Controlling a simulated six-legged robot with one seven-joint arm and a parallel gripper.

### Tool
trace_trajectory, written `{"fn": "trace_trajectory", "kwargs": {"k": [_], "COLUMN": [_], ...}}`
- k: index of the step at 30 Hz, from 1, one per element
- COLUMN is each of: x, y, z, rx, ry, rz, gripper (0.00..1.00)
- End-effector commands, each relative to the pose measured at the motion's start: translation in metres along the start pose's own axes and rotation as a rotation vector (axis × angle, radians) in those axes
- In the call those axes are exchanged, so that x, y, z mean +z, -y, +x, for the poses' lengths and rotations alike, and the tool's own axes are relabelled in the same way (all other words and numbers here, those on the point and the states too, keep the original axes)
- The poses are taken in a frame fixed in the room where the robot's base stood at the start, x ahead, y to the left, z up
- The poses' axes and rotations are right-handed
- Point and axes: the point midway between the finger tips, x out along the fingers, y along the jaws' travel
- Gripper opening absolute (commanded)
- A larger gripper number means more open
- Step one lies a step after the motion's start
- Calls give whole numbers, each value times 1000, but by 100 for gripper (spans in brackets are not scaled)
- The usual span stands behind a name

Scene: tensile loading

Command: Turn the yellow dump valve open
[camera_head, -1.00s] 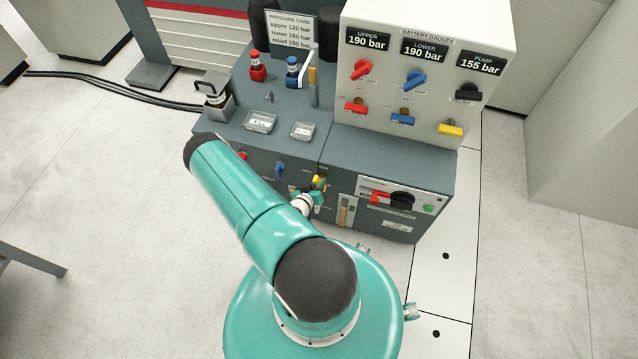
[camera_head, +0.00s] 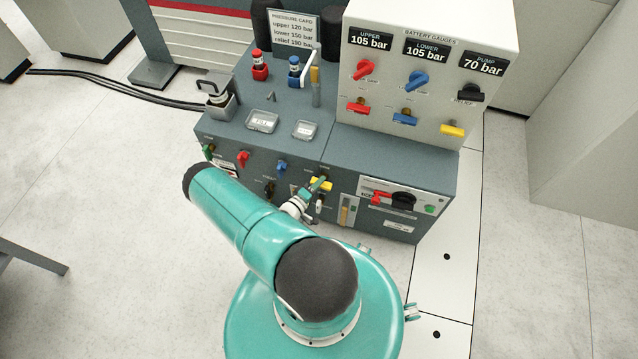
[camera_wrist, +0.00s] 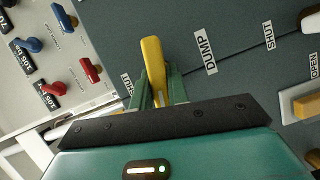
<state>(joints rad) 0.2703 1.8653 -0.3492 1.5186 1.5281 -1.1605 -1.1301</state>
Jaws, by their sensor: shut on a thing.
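The yellow dump valve handle (camera_head: 322,186) is on the front face of the low grey console. In the wrist view the yellow handle (camera_wrist: 153,62) stands between my fingers and sticks out past their tips, beside the DUMP label (camera_wrist: 205,53). My gripper (camera_wrist: 158,88) is shut on this handle. In the head view my gripper (camera_head: 314,188) is at the handle and partly covers it. The upper gauge (camera_head: 370,40) reads 105 bar, the lower gauge (camera_head: 425,50) 105 bar and the pump gauge (camera_head: 483,63) 70 bar.
A red lever switch (camera_head: 382,197) and green button (camera_head: 430,209) are to the right on the console front. Red (camera_head: 243,158) and blue (camera_head: 281,167) knobs are to the left. The gauge panel (camera_head: 423,105) stands above, with red, blue and yellow handles.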

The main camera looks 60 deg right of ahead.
Motion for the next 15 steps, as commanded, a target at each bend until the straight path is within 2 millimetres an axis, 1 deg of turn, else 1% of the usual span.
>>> {"fn": "trace_trajectory", "kwargs": {"k": [6,15], "x": [1,1], "y": [2,2], "z": [0,0], "rx": [47,77], "ry": [1,0], "rz": [-117,-189], "gripper": [0,0]}}
